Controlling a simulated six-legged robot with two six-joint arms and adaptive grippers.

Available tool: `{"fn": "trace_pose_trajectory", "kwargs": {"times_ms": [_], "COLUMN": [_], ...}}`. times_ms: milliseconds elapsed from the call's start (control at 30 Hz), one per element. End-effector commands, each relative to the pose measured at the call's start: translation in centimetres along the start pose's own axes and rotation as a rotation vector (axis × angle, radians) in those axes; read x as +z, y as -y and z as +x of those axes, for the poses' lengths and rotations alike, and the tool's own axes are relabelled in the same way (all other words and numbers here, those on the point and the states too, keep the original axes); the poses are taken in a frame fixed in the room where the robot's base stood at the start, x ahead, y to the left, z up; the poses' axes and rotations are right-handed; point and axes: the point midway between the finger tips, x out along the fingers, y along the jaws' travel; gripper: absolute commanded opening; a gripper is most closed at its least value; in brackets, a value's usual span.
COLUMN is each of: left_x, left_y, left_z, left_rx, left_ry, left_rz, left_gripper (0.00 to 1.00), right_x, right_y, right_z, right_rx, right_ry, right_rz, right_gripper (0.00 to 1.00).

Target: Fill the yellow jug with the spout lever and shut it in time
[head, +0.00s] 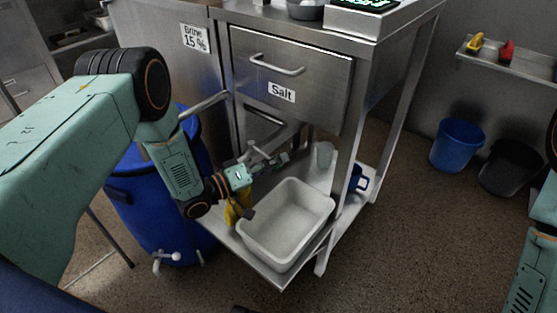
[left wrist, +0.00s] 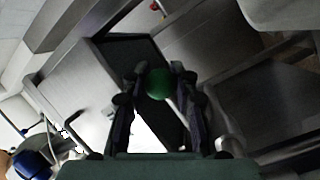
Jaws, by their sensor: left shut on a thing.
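My left gripper (head: 268,163) reaches in from the left below the Salt drawer (head: 318,95). In the left wrist view, its two fingers (left wrist: 162,90) are closed around a round green knob (left wrist: 158,84), with a thin grey rod running from it. I take this as the spout lever's knob; the spout's mouth is hard to make out. The yellow jug (head: 237,211) stands on the low metal shelf, mostly hidden behind my left gripper. Its inside and fill level cannot be seen. My right gripper is out of view.
A white tub (head: 290,252) sits on the low shelf beside the jug. A white cup (head: 323,154) and a blue jug (head: 357,178) are behind it. A blue barrel (head: 160,225) with a white tap stands at left.

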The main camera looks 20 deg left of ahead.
Motion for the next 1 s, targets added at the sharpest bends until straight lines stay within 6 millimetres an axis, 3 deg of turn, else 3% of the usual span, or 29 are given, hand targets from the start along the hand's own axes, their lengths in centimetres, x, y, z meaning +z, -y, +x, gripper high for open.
{"fn": "trace_pose_trajectory", "kwargs": {"times_ms": [400,833,867,1000], "left_x": [0.0,0.0,0.0,0.1], "left_y": [0.0,0.0,0.0,0.0], "left_z": [-2.2,-2.5,-2.5,-2.4], "left_rx": [0.122,0.135,0.135,0.135], "left_ry": [0.176,0.2,0.2,0.2], "left_rz": [0.0,0.0,0.0,0.0], "left_gripper": [0.0,0.0,0.29,0.41], "right_x": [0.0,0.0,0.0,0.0], "right_y": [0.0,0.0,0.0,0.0], "right_z": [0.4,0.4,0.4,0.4], "right_rx": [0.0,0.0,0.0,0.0], "right_ry": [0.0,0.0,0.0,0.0], "right_rz": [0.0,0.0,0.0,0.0], "right_gripper": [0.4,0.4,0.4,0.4]}}
